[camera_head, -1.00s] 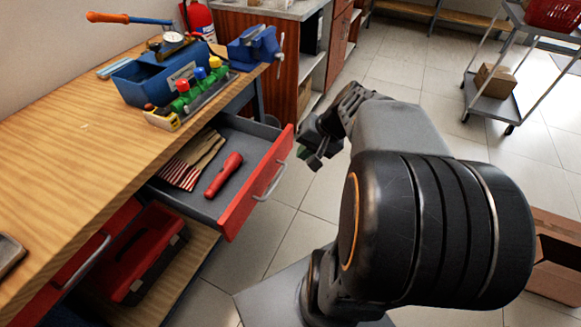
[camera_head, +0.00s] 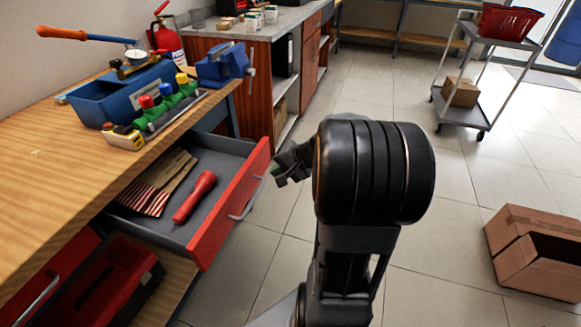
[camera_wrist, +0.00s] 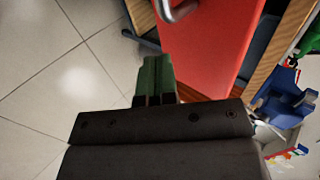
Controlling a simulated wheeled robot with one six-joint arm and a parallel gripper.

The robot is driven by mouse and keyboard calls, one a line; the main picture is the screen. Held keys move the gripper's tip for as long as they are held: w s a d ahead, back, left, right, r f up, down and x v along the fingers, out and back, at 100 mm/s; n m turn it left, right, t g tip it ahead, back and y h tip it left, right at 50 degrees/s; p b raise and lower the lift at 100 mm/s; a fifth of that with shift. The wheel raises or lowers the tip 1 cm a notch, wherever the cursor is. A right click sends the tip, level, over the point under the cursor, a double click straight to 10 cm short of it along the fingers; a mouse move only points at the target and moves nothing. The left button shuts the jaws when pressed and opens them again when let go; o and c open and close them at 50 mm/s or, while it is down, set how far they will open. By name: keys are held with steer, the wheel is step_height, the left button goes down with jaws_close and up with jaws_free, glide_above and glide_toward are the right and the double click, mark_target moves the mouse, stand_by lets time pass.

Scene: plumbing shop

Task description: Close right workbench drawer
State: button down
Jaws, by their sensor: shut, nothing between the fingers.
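The right workbench drawer (camera_head: 231,208) has a red front and a grey inside, and it stands pulled out from under the wooden worktop (camera_head: 60,165). A red flashlight-like tool (camera_head: 194,197) and striped gloves (camera_head: 157,184) lie in it. Its metal handle (camera_head: 248,200) is on the front face. My gripper (camera_head: 279,176) is just outside the drawer front, near its far upper corner, partly hidden by my arm. In the wrist view my gripper's green fingertips (camera_wrist: 156,76) are together with nothing between them, close to the red drawer front (camera_wrist: 215,45). I cannot tell whether they touch it.
A blue toolbox (camera_head: 122,95), a blue vise (camera_head: 222,65) and a rack of colored valves (camera_head: 165,108) stand on the worktop. An open cardboard box (camera_head: 535,250) lies on the floor at right. A cart (camera_head: 465,113) stands farther back. Floor beyond the drawer is clear.

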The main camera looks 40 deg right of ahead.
mark_target(260, 170)
steer(key=shift+w+a+r, duration=0.1)
steer(key=shift+w+a, duration=0.4)
steer(key=shift+w, duration=0.15)
steer(key=shift+w+a, duration=0.45)
steer(key=shift+w, duration=0.2)
